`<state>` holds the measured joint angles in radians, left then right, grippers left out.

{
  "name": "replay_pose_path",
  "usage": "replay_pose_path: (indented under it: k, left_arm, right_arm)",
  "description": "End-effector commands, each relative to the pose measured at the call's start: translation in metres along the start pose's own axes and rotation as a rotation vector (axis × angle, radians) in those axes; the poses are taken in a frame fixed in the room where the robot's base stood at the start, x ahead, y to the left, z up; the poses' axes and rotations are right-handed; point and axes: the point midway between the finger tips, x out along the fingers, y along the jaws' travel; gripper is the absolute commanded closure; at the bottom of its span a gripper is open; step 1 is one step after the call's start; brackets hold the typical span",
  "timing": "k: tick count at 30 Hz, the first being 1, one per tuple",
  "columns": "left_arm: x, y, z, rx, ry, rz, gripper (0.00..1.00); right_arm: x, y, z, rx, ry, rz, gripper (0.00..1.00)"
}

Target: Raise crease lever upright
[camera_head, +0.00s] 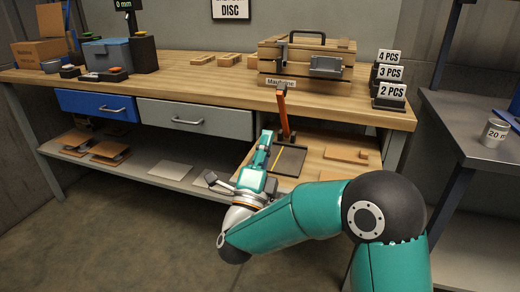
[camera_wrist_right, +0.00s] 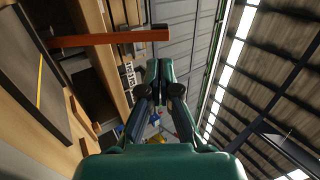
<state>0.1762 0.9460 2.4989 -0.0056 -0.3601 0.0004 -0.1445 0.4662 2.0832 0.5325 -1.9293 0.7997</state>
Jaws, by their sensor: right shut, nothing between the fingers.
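The crease lever (camera_head: 283,112) is an orange-red bar. It stands close to upright at the back of a dark creasing plate (camera_head: 289,160) with a yellow line. The right wrist view shows the lever (camera_wrist_right: 112,38) as a bar at the upper left, and part of the dark plate (camera_wrist_right: 28,75). My right gripper (camera_head: 266,138) is in front of and left of the lever, apart from it. Its fingers (camera_wrist_right: 158,70) are closed together in the right wrist view, with nothing between them. My left gripper is not in view.
The plate lies on a wooden pull-out board (camera_head: 330,148) with small wooden pieces (camera_head: 346,154). Above is a workbench (camera_head: 205,80) with a wooden box (camera_head: 308,62) and number signs (camera_head: 391,92). Drawers (camera_head: 196,117) are left of the board. Open floor is at the lower left.

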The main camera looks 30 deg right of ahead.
Motion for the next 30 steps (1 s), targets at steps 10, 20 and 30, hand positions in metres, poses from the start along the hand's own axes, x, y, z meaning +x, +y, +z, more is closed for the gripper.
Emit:
replay_pose_path:
  k: [10,20,30]
  left_arm:
    - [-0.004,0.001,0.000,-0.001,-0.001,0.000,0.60]
    - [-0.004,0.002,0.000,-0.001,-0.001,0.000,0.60]
    - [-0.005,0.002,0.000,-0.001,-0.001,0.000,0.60]
  right_arm:
    - [0.068,0.001,-0.001,-0.001,0.002,0.000,1.00]
    - [0.088,0.002,0.000,-0.001,-0.002,0.001,1.00]
    - [0.087,0.000,0.002,0.000,-0.003,0.003,1.00]
